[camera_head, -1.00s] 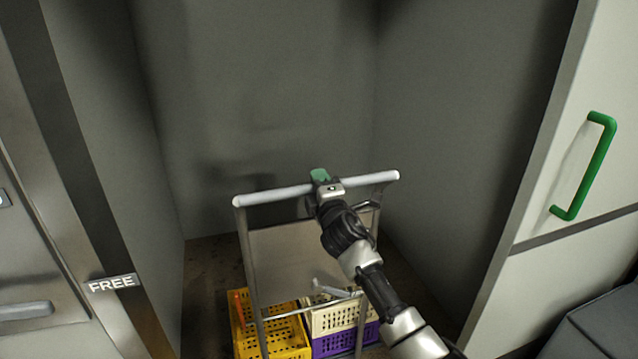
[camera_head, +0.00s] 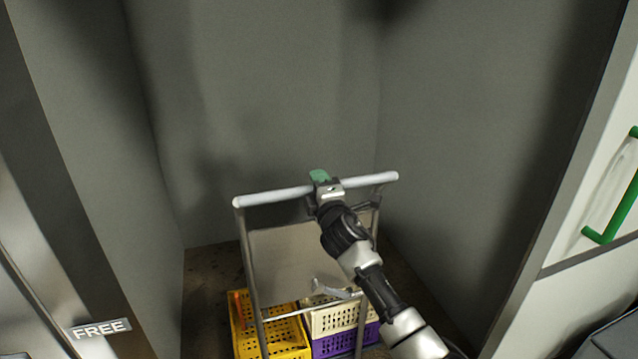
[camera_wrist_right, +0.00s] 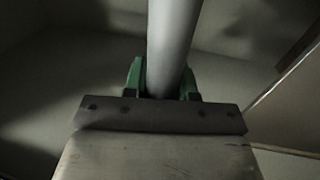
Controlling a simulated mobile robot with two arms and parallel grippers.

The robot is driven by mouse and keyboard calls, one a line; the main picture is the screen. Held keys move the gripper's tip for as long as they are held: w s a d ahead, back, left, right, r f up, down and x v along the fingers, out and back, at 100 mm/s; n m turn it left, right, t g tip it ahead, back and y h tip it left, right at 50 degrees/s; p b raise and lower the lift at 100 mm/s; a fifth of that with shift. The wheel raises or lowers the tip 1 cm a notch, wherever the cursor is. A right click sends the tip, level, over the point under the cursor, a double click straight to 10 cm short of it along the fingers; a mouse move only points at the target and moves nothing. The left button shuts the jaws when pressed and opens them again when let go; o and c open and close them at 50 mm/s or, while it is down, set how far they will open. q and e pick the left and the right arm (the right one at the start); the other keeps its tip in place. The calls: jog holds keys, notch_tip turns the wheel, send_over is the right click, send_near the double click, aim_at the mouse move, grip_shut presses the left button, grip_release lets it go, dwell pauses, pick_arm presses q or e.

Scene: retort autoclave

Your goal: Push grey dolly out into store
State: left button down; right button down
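The grey dolly (camera_head: 272,196) stands in front of me in the head view, inside a grey-walled recess. Its push bar runs across the top of an upright frame. My right gripper (camera_head: 322,180) is at the middle of the bar. In the right wrist view the bar (camera_wrist_right: 173,45) passes between the green fingers of the right gripper (camera_wrist_right: 163,80), which are closed around it. A yellow crate (camera_head: 270,335), a cream crate (camera_head: 335,318) and a purple crate (camera_head: 345,341) ride on the dolly. My left gripper is not in view.
Grey walls stand close on the left, right and behind the dolly. A panel with a FREE sign (camera_head: 101,328) is at the left. A white door with a green handle (camera_head: 612,205) is at the right. Some dark floor (camera_head: 207,285) shows left of the dolly.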

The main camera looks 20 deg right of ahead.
jog(key=c, duration=1.2)
grip_release()
jog(key=shift+w+r, duration=0.1)
jog(key=shift+r, duration=0.05)
jog(key=o, duration=0.3)
jog(key=shift+w, duration=0.2)
jog(key=shift+s, duration=0.1)
jog(key=s+f, duration=0.2)
jog(key=s, duration=0.8)
jog(key=shift+s+d+f, duration=0.2)
jog(key=shift+s, duration=0.1)
